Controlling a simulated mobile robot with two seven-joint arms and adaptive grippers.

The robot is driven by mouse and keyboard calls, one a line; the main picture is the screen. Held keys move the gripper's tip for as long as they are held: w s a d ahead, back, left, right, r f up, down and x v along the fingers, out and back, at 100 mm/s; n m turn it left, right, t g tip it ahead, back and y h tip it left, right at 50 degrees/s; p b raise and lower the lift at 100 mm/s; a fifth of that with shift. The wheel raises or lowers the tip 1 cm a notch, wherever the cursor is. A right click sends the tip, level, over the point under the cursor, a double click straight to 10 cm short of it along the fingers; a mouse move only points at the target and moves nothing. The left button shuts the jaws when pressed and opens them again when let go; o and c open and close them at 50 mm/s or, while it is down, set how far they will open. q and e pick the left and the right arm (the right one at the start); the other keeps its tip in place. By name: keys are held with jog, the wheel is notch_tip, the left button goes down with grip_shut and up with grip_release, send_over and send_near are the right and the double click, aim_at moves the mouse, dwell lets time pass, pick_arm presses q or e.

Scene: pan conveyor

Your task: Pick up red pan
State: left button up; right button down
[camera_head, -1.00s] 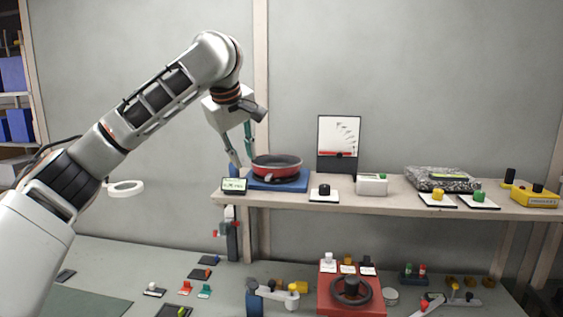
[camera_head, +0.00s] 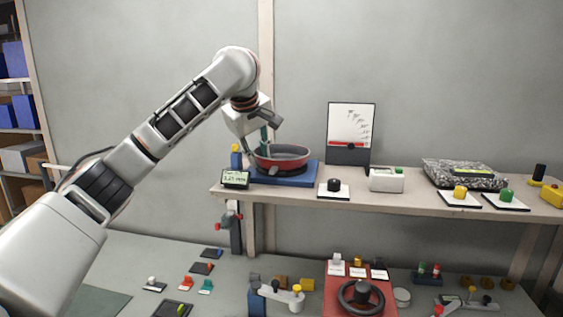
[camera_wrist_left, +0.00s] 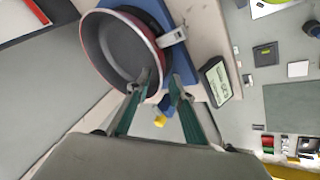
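The red pan (camera_head: 282,160), with a dark grey inside, is at the blue platform (camera_head: 312,174) on the left part of the shelf. In the left wrist view the pan (camera_wrist_left: 108,45) fills the upper left, with its short light handle (camera_wrist_left: 172,37) to the right. My left gripper (camera_head: 256,154) is at the pan's left side. In the left wrist view its green fingers (camera_wrist_left: 161,84) are apart, one overlapping the pan's near rim and the other just outside it. I cannot tell whether they touch the wall. My right gripper is out of view.
A small display (camera_head: 236,179) stands close to the platform's left. A black-knobbed plate (camera_head: 333,189), a white box (camera_head: 386,180) and an upright white chart (camera_head: 350,125) are to the right. The lower bench holds several small parts and a red handwheel unit (camera_head: 342,292).

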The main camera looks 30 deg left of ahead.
pick_arm(q)
jog(key=shift+w+a+f, duration=0.15)
jog(key=shift+w+f, duration=0.25)
jog(key=shift+f, duration=0.15)
grip_shut()
jog(key=shift+r, duration=0.15)
notch_tip(320, 180, up, 20)
jog(key=shift+s+f, duration=0.15)
jog(key=shift+f, duration=0.1)
